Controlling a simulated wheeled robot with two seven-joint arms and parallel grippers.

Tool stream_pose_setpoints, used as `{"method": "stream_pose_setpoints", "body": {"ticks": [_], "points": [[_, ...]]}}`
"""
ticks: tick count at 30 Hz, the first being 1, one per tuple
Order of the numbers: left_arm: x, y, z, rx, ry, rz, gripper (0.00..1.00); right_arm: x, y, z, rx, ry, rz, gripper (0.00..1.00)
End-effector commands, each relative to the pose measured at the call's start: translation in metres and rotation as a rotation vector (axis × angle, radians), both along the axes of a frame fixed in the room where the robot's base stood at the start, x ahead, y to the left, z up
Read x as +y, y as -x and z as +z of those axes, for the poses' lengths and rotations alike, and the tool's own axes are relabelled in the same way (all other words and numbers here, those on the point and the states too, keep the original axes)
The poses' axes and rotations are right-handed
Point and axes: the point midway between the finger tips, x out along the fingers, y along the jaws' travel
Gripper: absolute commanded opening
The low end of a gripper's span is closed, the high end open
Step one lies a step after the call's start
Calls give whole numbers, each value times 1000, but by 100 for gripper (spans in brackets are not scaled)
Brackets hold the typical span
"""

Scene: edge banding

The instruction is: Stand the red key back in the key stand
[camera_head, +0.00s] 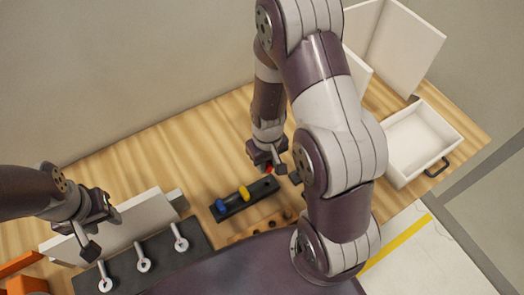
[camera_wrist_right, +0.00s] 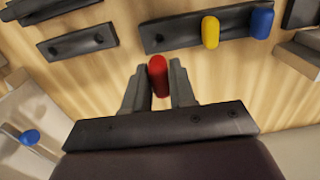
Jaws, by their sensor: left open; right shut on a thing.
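The red key (camera_wrist_right: 157,72) is held between the fingers of my right gripper (camera_wrist_right: 159,88), its rounded red head showing at the fingertips; the rest of the key is hidden. In the head view only a bit of red (camera_head: 268,169) shows at my right gripper (camera_head: 269,162), just behind the key stand. The black key stand (camera_head: 232,211) lies on the table with a blue key (camera_head: 220,205) and a yellow key (camera_head: 243,193) in it; its right end looks free. In the wrist view the stand (camera_wrist_right: 160,37) is ahead of the fingers. My left gripper (camera_head: 100,232) is open and empty at the left.
A dark plate with several ringed silver pieces (camera_head: 144,264) and a pale board (camera_head: 125,228) lie at the lower left. A white tray with a handle (camera_head: 418,142) is at the right. Bare wooden table (camera_head: 185,140) lies behind the stand. My right arm hides part of the table.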

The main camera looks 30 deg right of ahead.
Motion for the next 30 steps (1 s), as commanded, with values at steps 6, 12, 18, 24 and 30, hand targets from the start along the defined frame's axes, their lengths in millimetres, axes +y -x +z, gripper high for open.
{"method": "stream_pose_setpoints", "body": {"ticks": [6,12,18,24,30], "points": [[0,1,-13,1,0,0,44,0,-3,-14,-12,1,17,0],[0,1,-36,1,0,0,44,0,-3,-37,-12,2,17,0],[0,1,-47,0,0,0,44,0,-3,-52,-13,2,17,0],[0,1,-46,0,0,0,44,0,-3,-52,-13,1,17,0],[0,1,-46,0,0,0,44,0,-3,-52,-13,1,17,0]]}}
